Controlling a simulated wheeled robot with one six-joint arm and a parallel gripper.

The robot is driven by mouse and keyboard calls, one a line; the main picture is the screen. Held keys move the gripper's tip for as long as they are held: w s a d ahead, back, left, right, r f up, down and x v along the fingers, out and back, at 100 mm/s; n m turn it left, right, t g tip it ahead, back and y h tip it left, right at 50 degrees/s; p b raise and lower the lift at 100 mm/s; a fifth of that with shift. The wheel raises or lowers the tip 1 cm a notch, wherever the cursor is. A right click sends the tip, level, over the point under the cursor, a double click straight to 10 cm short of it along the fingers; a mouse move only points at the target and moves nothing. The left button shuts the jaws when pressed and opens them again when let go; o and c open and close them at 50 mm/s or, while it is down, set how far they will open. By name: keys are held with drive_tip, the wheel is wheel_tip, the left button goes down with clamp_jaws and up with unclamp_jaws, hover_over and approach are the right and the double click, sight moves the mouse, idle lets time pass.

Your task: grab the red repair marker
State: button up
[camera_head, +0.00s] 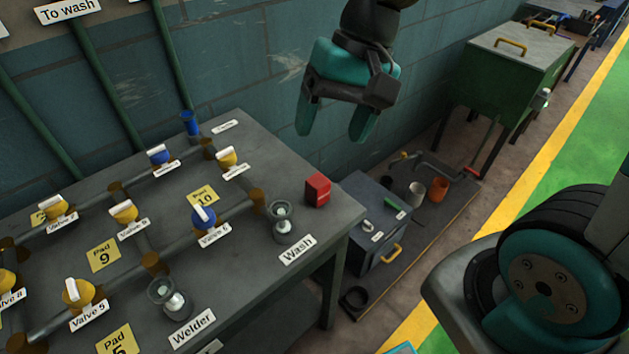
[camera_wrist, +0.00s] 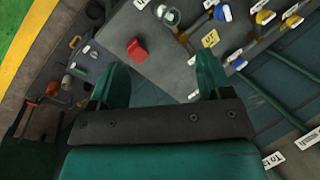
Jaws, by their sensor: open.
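The red repair marker (camera_head: 317,189) is a small red block standing on the grey table near its right edge, close to the "Wash" label. It also shows in the wrist view (camera_wrist: 137,49), ahead of my gripper, nearer the left finger. My gripper (camera_head: 335,136) is teal with dark parts and hangs in the air above and behind the table's right end. In the wrist view its two fingers (camera_wrist: 160,85) are spread apart with nothing between them. The marker is apart from the fingers.
The table (camera_head: 250,155) carries pipes, several yellow and blue valves, and labels. A metal fitting (camera_head: 283,222) stands left of the marker. A grey box (camera_head: 374,215) and an orange cup (camera_head: 438,189) sit lower right. A green cabinet (camera_head: 510,75) stands behind, and a brick wall runs along the back.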

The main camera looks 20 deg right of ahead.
sight(319, 180)
drive_tip(key=w+d+f+m+g, duration=0.1)
drive_tip(key=w+d+f+m, duration=0.65)
drive_tip(key=w+m, duration=0.4)
drive_tip(key=shift+m, duration=0.55)
drive_tip(key=p+x, duration=0.1)
drive_tip(key=x, duration=1)
drive_tip(key=shift+s+r, duration=0.1)
drive_tip(key=shift+s+p+x, duration=0.2)
drive_tip(key=shift+p+x, duration=0.05)
drive_tip(key=shift+x, duration=1.3)
drive_tip(key=shift+s+p+x, duration=0.15)
drive_tip(key=shift+p+x, duration=0.1)
drive_tip(key=shift+x, duration=1.35)
drive_tip(key=shift+a+r, duration=0.1)
drive_tip(key=shift+a, duration=0.05)
drive_tip(key=shift+c, duration=0.2)
drive_tip(key=c, duration=1)
